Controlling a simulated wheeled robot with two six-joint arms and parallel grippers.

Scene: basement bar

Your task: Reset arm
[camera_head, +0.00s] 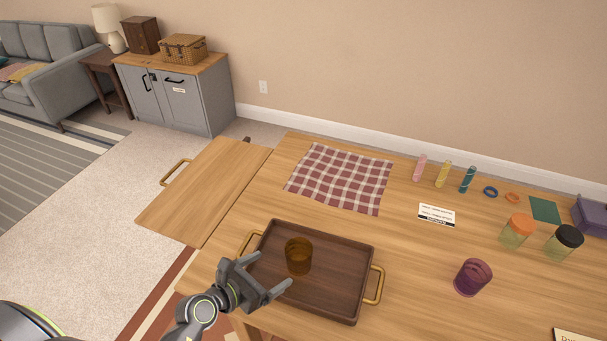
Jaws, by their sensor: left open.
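My left gripper (270,279) is open and empty, above the left front part of a dark wooden tray (333,302). An amber glass (298,256) stands upright in the tray, just beyond the fingertips; a small gap seems to show between them, but I cannot tell the exact distance. The tray has brass handles at its left and right ends, and the left arm partly covers its front left corner. My right gripper does not show in the head view.
The wooden table (420,290) also holds a checkered cloth (342,179), a purple cup (473,276), a jar with an orange lid (517,231), a jar with a black lid (564,242) and a label card (436,215). Bare tabletop lies right of the tray.

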